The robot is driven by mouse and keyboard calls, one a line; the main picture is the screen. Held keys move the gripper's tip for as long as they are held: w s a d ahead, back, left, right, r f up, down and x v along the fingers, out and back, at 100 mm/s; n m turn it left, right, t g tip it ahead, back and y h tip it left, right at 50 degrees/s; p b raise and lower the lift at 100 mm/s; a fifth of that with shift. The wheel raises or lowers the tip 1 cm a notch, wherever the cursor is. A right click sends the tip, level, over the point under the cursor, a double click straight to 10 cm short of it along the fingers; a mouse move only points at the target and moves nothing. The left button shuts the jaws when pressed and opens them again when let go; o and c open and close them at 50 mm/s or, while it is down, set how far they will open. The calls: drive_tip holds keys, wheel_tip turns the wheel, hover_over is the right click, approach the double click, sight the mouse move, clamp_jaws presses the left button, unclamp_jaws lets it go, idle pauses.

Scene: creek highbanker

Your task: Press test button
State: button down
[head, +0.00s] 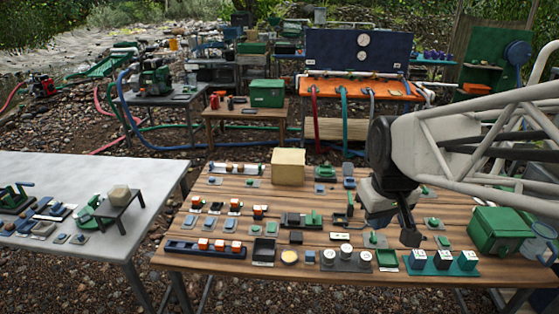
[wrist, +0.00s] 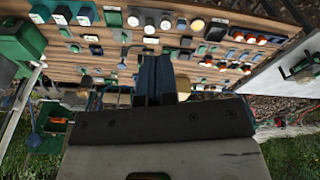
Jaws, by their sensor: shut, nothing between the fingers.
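My gripper (head: 410,238) is shut and empty. It points down over the right part of the wooden table (head: 400,279), which carries several small button and switch units. I cannot tell which unit is the test button. In the wrist view the shut fingers (wrist: 153,75) point toward the table, with the units beyond their tips. I cannot see the fingers touching any unit.
A green box (head: 497,230) stands at the table's right. A tan block (head: 288,166) stands at the back, and a blue strip with orange-and-white buttons (head: 205,247) lies front left. A grey table (head: 80,190) stands left, across a gap.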

drive_tip(key=w+a+f+n, duration=0.2)
drive_tip(key=w+a, duration=0.1)
drive_tip(key=w, duration=0.4)
drive_tip(key=w+a+f+n, duration=0.1)
drive_tip(key=w+a+n, duration=0.1)
drive_tip(key=w+a, duration=0.35)
drive_tip(key=n+g, duration=0.2)
drive_tip(key=n, duration=0.9)
hover_over(255, 228)
wheel_tip(255, 228, down, 27)
drive_tip(key=shift+d, duration=0.1)
drive_tip(key=shift+f, duration=0.2)
drive_tip(key=shift+f, duration=4.05)
